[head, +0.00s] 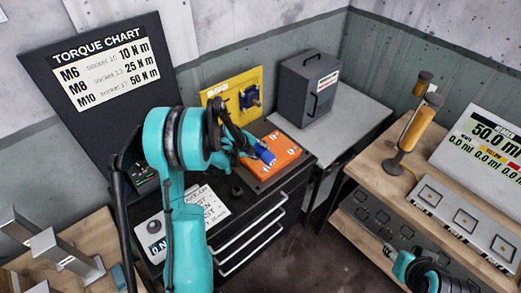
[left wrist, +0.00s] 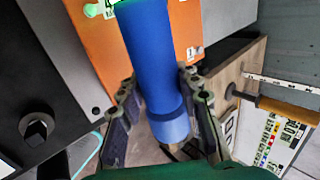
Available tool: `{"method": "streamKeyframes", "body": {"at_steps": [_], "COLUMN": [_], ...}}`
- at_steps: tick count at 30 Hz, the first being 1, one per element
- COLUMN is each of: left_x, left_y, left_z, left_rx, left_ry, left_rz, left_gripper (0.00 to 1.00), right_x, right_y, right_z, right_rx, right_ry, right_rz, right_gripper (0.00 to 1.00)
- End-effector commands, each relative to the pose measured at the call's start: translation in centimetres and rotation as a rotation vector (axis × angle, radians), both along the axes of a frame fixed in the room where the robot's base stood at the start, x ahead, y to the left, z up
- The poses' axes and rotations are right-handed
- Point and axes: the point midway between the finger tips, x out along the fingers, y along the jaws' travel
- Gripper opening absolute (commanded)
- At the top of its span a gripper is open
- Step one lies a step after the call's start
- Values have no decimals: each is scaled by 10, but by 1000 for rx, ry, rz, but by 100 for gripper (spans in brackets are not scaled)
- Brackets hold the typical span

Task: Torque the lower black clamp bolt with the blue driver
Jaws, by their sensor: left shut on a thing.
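The blue driver (head: 264,152) is held in my left gripper (left wrist: 162,100), whose fingers are on both sides of its handle in the left wrist view. Its shaft (left wrist: 150,45) extends over the orange unit (head: 285,158); the driver's working tip is not clear.
A yellow panel (head: 216,98) stands behind the orange unit. A grey box (head: 307,88) sits on the grey bench at the back. A yellow-handled tool stands upright (head: 417,128) on the wooden bench at right. A torque chart (head: 105,70) is at left.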

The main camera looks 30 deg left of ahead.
Motion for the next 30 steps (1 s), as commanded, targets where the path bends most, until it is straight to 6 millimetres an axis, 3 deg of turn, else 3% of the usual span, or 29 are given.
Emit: {"method": "streamKeyframes", "body": {"at_steps": [8, 30], "left_x": [0, 24], "left_y": [0, 57], "left_z": [0, 1], "left_rx": [0, 0], "left_ry": [-2, -2], "left_rz": [2, 2], "left_gripper": [0, 0], "right_x": [0, 0], "right_y": [0, 0], "right_z": [-6, -14], "right_rx": [0, 0], "right_ry": [0, 0], "right_rz": [0, 0], "right_gripper": [42, 42]}}
